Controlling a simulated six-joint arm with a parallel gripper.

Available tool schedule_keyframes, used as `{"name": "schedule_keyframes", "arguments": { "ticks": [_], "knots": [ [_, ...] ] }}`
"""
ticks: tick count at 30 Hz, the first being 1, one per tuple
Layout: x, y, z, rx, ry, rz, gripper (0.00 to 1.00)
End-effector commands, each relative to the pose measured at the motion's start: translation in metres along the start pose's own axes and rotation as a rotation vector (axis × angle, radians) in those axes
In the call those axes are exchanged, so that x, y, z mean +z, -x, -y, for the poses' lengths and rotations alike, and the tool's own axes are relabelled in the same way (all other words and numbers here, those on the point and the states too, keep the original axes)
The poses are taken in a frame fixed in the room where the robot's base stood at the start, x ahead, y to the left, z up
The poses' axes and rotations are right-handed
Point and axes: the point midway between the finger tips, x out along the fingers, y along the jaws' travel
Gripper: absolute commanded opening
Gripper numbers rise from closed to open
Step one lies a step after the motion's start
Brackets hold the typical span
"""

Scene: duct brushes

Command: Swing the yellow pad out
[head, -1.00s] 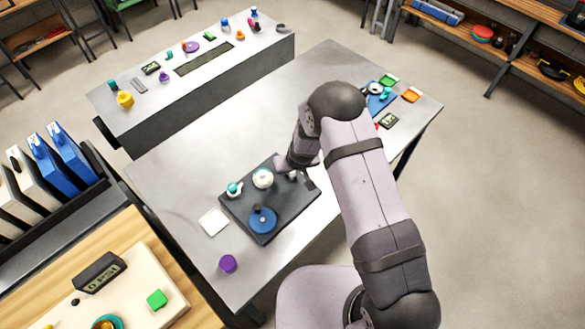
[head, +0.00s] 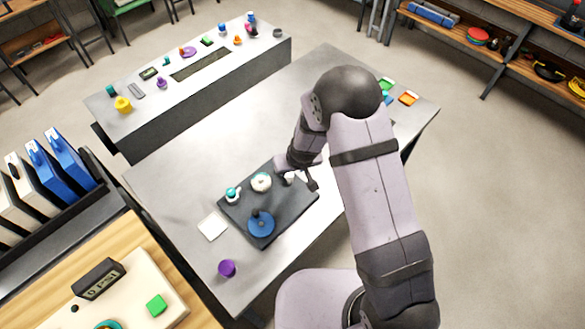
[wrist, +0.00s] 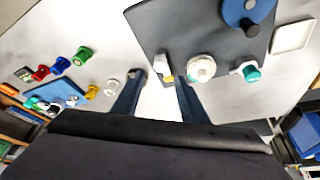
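A dark board (head: 290,213) lies on the grey table; it also fills the upper middle of the wrist view (wrist: 185,28). In the head view the white post (head: 289,179) shows beside my gripper, but I cannot make out yellow there. My gripper (head: 304,183) is over the board's back right part. In the wrist view its two fingers (wrist: 159,80) are apart, with the post and pad showing between their tips. I cannot tell whether either finger touches the pad.
A white round knob (wrist: 201,68), a teal-and-white fitting (wrist: 246,71) and a blue disc (head: 261,224) with an upright handle stand on the board. A white square (head: 212,227) and a purple cup (head: 227,268) are near it. The table's back left is clear.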

Motion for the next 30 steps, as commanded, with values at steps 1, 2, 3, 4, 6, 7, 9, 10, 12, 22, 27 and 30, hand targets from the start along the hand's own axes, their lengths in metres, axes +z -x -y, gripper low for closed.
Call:
{"name": "schedule_keyframes", "arguments": {
  "ticks": [1,2,3,4,6,7,9,10,12,22,27,30],
  "knots": [
    [0.0,0.0,0.0,0.0,0.0,0.0,0.32],
    [0.0,-0.001,0.001,0.0,0.001,0.0,0.25],
    [0.001,-0.002,0.002,-0.002,0.004,0.0,0.16],
    [0.001,-0.003,0.004,-0.003,0.009,0.0,0.09],
    [0.004,-0.008,0.013,-0.011,0.026,-0.001,0.0],
    [0.004,-0.01,0.019,-0.016,0.037,-0.003,0.0],
    [0.005,-0.016,0.037,-0.031,0.071,-0.012,0.0],
    [0.005,-0.018,0.047,-0.038,0.088,-0.018,0.0],
    [0.006,-0.022,0.072,-0.06,0.133,-0.035,0.0],
    [0.014,-0.019,0.17,-0.127,0.04,-0.131,0.0],
    [0.003,-0.01,0.148,-0.028,-0.01,-0.195,0.0],
    [0.005,-0.009,0.121,0.075,0.019,-0.201,0.0]
  ]
}}
